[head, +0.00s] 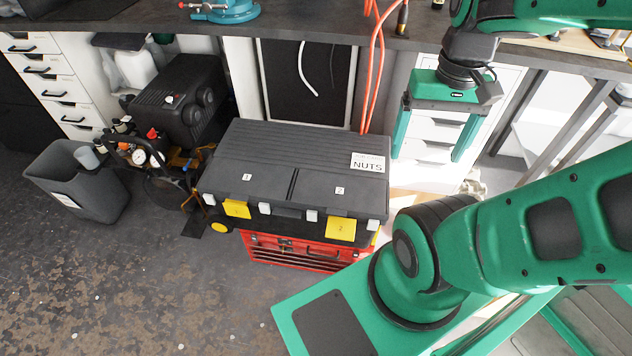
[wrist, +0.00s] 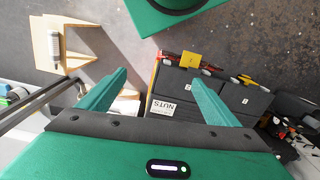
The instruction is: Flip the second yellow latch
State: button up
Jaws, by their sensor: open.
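A black toolbox (head: 270,165) with a "NUTS" label sits on a red tool chest (head: 300,250). Two yellow latches are on its front edge: the latch marked 1 (head: 237,209) at left and the latch marked 2 (head: 340,227) at right. Whether either latch is flipped I cannot tell. My gripper (head: 432,150) is open and empty, to the right of the toolbox and above its level. In the wrist view my gripper (wrist: 160,90) has its fingers wide apart, with the toolbox (wrist: 185,92) beyond the right finger. The second latch (wrist: 190,60) shows at the toolbox's edge there.
A dark workbench (head: 330,20) runs along the back, with white drawers (head: 430,140) under it. A compressor (head: 165,110) and a grey bin (head: 75,180) stand left of the toolbox. The floor (head: 150,290) in front is clear.

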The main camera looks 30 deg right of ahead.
aim_at(341, 228)
jog(key=u, duration=0.95)
jog(key=k, duration=1.6)
jog(key=z, duration=1)
jog(key=i, duration=1)
jog(key=u, duration=0.05)
